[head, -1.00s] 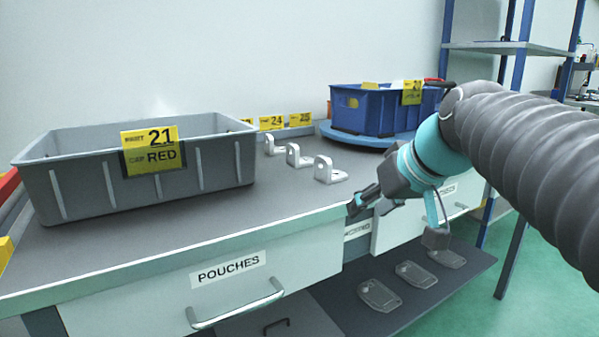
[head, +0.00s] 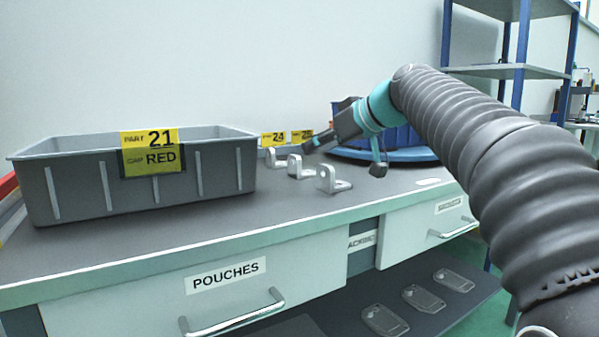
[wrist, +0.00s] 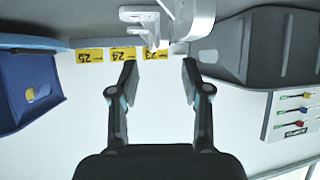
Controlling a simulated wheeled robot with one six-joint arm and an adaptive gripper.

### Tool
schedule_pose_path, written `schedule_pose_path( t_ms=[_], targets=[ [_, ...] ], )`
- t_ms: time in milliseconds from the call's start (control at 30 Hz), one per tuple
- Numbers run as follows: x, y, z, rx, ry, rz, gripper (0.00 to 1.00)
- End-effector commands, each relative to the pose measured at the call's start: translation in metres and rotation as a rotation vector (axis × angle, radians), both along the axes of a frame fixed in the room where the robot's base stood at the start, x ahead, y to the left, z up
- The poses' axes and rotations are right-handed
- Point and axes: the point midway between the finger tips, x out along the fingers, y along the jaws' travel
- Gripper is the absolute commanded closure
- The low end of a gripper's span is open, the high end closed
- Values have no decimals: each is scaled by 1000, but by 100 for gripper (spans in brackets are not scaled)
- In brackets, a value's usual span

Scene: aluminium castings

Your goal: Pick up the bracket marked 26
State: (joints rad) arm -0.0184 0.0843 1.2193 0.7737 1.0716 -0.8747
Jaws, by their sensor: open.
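Three pale metal brackets stand in a row on the bench in the head view: a near one (head: 332,181), a middle one (head: 299,168) and a far one (head: 275,156). I cannot read a 26 on any of them. My gripper (head: 309,147) is open and empty, above the bench near the middle and far brackets; the exact gap is unclear. In the wrist view, my open fingers (wrist: 158,82) point toward yellow labels 25 (wrist: 90,56), 24 (wrist: 123,54) and 23 (wrist: 155,53). Brackets (wrist: 146,18) show partly at the top edge there.
A grey bin (head: 80,190) labelled 21 RED stands left on the bench. A blue bin (head: 345,104) on a round blue base (head: 385,154) is partly behind my arm. The bench front (head: 300,219) is clear. Flat parts (head: 423,298) lie on the lower shelf.

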Motion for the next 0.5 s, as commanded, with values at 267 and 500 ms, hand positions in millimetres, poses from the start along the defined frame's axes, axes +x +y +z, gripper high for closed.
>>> schedule_pose_path(
  t_ms=[267,500],
  targets=[
    [14,14,-10,-1,-1,-1,52],
    [25,30,-18,-1,0,1,52]
  ],
)
